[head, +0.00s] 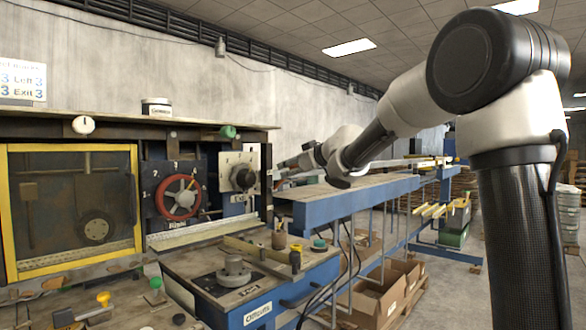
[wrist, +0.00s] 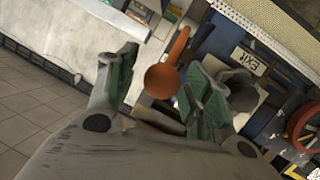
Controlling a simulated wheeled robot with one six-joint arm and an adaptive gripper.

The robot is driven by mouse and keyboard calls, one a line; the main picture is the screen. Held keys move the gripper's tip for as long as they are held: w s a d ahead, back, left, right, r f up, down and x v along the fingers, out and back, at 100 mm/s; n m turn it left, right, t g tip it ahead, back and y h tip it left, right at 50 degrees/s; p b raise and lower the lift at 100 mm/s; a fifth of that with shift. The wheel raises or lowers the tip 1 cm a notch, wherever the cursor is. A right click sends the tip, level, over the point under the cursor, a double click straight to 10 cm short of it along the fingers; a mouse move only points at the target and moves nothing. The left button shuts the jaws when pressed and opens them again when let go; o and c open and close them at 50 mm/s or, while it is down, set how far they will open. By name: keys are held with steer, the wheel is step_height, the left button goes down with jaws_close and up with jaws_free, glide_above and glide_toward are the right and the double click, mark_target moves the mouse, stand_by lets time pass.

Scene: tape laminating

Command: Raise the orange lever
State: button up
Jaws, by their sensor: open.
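The orange lever shows in the wrist view as an orange rod with a round ball end (wrist: 162,81). The ball lies between the two green-padded fingers of my gripper (wrist: 162,66), with visible space on both sides. The gripper is open and holds nothing; whether the ball is fully within finger depth is hard to tell. In the head view my gripper (head: 288,168) is small, at the right side of the machine front, beside the panel with the dark round knob (head: 243,178). I cannot make out the orange lever clearly in the head view.
A red handwheel (head: 180,197) sits left of the knob panel. A yellow-framed door (head: 70,148) is at far left. A blue-edged conveyor table (head: 340,200) runs below my arm, with cardboard boxes (head: 370,300) underneath. Open floor lies to the right.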

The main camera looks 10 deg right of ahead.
steer(key=shift+s, duration=0.1)
steer(key=v, duration=1.2)
